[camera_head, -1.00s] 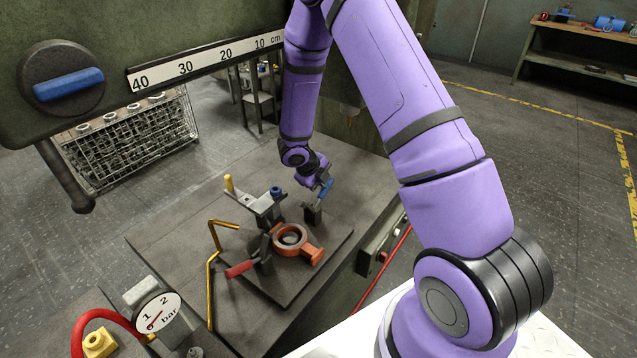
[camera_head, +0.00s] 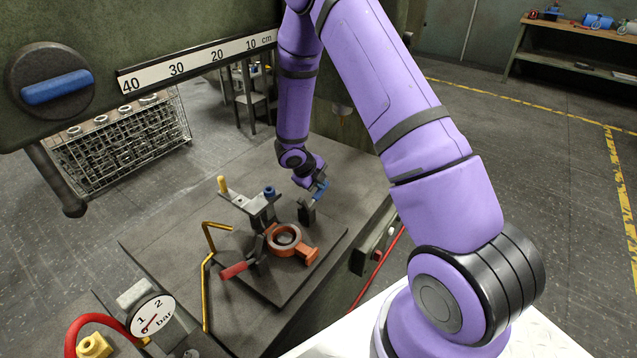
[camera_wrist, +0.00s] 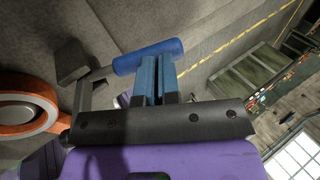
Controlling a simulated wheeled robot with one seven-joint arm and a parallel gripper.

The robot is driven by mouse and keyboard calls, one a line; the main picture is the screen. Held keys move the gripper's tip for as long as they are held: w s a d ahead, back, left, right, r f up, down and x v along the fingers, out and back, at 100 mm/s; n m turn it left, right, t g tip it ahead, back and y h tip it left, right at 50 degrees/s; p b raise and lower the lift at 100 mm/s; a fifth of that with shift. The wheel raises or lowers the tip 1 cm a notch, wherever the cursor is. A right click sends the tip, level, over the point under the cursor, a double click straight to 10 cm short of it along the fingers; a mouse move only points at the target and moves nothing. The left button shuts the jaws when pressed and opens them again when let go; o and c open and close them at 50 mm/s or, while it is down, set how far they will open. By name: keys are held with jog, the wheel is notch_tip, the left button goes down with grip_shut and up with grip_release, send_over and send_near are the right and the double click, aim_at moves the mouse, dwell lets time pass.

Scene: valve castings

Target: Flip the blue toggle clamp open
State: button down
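The blue toggle clamp (camera_head: 307,212) stands on the dark plate at the right of the orange-red casting (camera_head: 287,239). Its blue handle (camera_head: 321,190) sticks up at a slant from the dark base. In the wrist view the handle (camera_wrist: 148,56) lies across, just beyond my fingertips, joined to a grey arm at its left. My gripper (camera_head: 314,183) is beside the handle. In the wrist view its two blue fingers (camera_wrist: 157,60) are together with only a thin gap and nothing between them. The tips are at or very close to the handle; contact cannot be told.
A red-handled clamp (camera_head: 237,269) and a grey bracket with yellow and blue knobs (camera_head: 250,203) stand around the casting. A ruled bar (camera_head: 200,62) hangs above.

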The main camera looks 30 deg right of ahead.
jog(key=shift+d, duration=0.1)
jog(key=v, duration=1.1)
